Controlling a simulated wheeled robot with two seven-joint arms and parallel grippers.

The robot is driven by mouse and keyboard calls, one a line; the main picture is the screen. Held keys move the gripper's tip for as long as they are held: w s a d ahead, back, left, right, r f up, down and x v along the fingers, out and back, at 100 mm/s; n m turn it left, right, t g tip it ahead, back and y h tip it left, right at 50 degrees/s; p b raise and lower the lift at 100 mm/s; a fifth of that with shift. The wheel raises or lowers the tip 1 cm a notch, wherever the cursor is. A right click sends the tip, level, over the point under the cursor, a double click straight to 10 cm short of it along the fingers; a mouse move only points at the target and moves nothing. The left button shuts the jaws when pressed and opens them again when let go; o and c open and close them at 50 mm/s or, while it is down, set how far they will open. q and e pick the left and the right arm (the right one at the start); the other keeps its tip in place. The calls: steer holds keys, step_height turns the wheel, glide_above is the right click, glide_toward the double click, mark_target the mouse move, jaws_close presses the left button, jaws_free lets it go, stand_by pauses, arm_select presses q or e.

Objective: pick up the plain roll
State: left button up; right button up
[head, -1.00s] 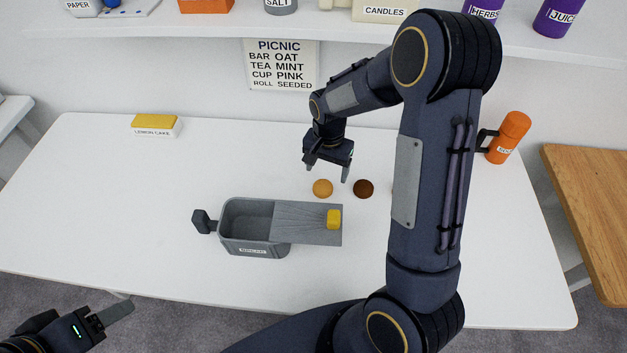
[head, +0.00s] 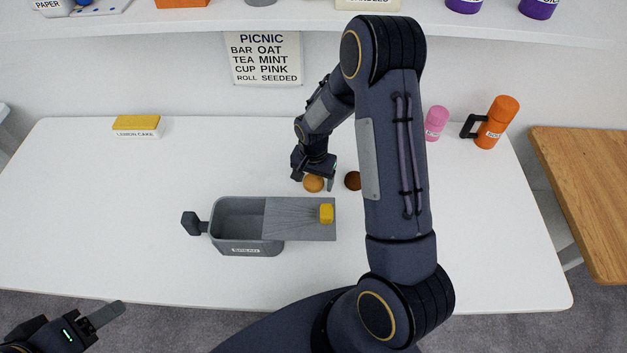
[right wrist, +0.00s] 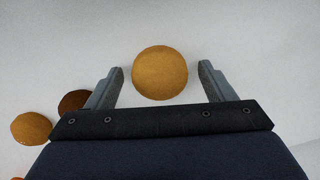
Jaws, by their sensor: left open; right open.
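A smooth, golden-brown roll (head: 313,185) with no visible seeds, which looks like the plain roll, lies on the white table. My right gripper (head: 314,179) is open just over it. In the right wrist view the roll (right wrist: 160,72) shows between the tips of the open fingers, with a gap on each side. A dark brown roll (head: 353,181) lies to its right, and shows at the left in the right wrist view (right wrist: 73,101), partly behind a finger. My left gripper (head: 104,317) is open and empty, at the lower left off the table's front edge.
Another tan roll (right wrist: 31,128) shows in the right wrist view. A grey bin (head: 232,246) with a partly slid lid (head: 290,220) and yellow knob stands in front. An orange flask (head: 497,122), pink container (head: 435,123) and lemon cake box (head: 137,126) stand at the back. The table's left is clear.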

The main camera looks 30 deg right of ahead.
steer(key=c, duration=1)
